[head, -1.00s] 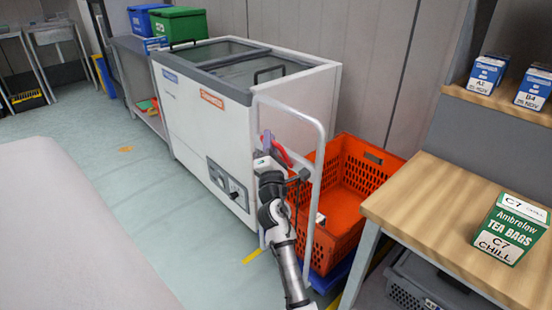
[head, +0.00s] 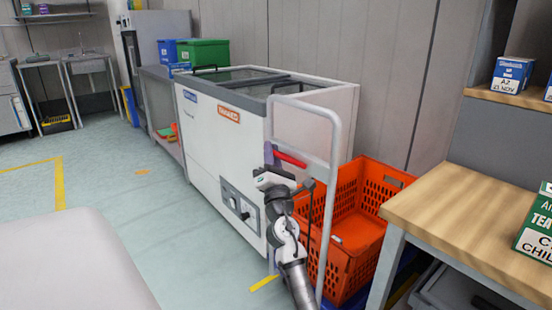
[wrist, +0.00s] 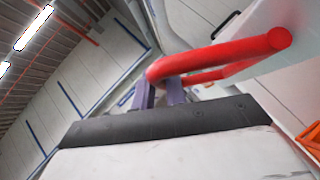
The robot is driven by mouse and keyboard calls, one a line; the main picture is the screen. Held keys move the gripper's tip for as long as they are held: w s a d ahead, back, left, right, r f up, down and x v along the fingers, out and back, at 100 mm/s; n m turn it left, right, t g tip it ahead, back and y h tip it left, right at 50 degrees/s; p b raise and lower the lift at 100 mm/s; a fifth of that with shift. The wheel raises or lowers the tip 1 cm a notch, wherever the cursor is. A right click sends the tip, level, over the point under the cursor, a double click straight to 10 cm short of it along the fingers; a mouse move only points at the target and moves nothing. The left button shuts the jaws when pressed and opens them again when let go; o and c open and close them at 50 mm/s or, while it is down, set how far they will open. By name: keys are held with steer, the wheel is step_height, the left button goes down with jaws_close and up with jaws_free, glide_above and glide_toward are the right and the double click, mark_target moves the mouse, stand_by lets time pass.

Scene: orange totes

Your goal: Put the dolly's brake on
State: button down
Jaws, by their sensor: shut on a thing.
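The dolly's grey push handle (head: 333,150) stands upright between the white chest freezer and the workbench. A red bar-shaped lever (head: 291,159) is at the handle, at the height of my gripper (head: 270,156). In the wrist view, the red lever (wrist: 220,55) crosses in front of my gripper (wrist: 160,90), and the two purple fingers are closed on it near its left end. An orange tote (head: 312,262) sits on the blue dolly (head: 352,300), which is mostly hidden by the tote, my arm and the workbench.
The white chest freezer (head: 225,150) stands close to the left of the handle. A wooden workbench (head: 470,220) with a tea box (head: 538,228) is close on the right. Open green floor (head: 150,220) lies to the left.

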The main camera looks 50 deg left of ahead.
steer(key=shift+s+f+b, duration=0.2)
steer(key=shift+f+b, duration=0.35)
steer(key=shift+f, duration=0.25)
steer(key=shift+s+f+b, duration=0.2)
steer(key=shift+f+b, duration=0.3)
steer(key=shift+f, duration=0.3)
steer(key=c, duration=1.5)
jaws_free()
steer(key=shift+w+f, duration=0.1)
steer(key=shift+o, duration=0.3)
